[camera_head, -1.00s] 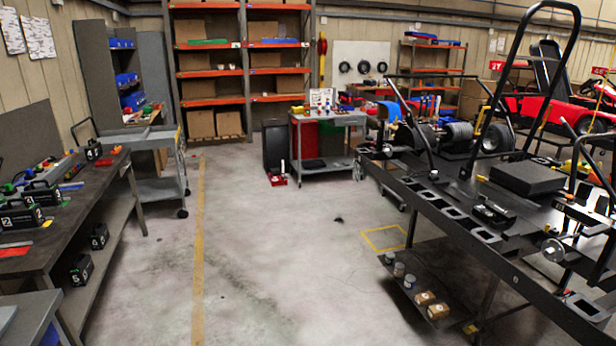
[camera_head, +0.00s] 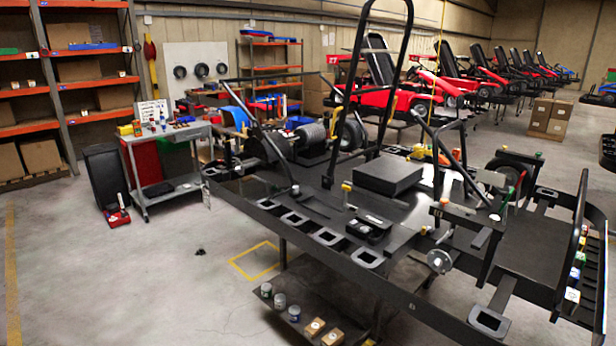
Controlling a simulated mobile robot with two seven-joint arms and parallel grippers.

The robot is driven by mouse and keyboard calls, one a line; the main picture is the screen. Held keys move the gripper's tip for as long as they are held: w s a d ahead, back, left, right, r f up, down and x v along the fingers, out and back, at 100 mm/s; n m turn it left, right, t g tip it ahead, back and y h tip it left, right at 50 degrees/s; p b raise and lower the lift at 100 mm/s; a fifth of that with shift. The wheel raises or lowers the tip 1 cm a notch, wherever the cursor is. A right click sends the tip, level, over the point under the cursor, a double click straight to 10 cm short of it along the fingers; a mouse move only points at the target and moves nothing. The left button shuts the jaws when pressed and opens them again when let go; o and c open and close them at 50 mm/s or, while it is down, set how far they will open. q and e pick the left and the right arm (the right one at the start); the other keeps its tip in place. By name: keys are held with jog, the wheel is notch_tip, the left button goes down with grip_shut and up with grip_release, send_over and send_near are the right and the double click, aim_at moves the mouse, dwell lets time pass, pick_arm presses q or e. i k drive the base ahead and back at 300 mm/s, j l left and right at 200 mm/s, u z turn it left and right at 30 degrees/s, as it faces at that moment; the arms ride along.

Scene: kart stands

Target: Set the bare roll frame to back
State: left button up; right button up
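A tall bare black tube hoop (camera_head: 356,62), which looks like the roll frame, stands on the black kart chassis (camera_head: 330,247) in the head view. I cannot tell which setting the frame is in. Lower black tubes (camera_head: 262,128) rise at the left of the hoop. Neither of my grippers is in view.
A grey cart (camera_head: 165,160) with small items and a black bin (camera_head: 106,175) stand left of the kart. Open concrete floor (camera_head: 110,275) lies front left. A low shelf under the kart holds cans and small boxes (camera_head: 315,327). Red karts (camera_head: 440,85) stand behind.

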aim_at(357, 50)
jog(key=i+l+z, duration=0.1)
jog(key=i+l, duration=0.35)
jog(key=i, duration=0.15)
jog(key=i+l, duration=0.4)
jog(key=i, duration=0.25)
jog(key=i+j+z, duration=0.3)
jog(key=j, duration=0.35)
jog(key=i+j+z, duration=0.1)
jog(key=i+j, duration=0.2)
jog(key=i+j+z, duration=0.15)
jog(key=j, duration=0.3)
jog(key=i+j+z, duration=0.15)
jog(key=j, duration=0.2)
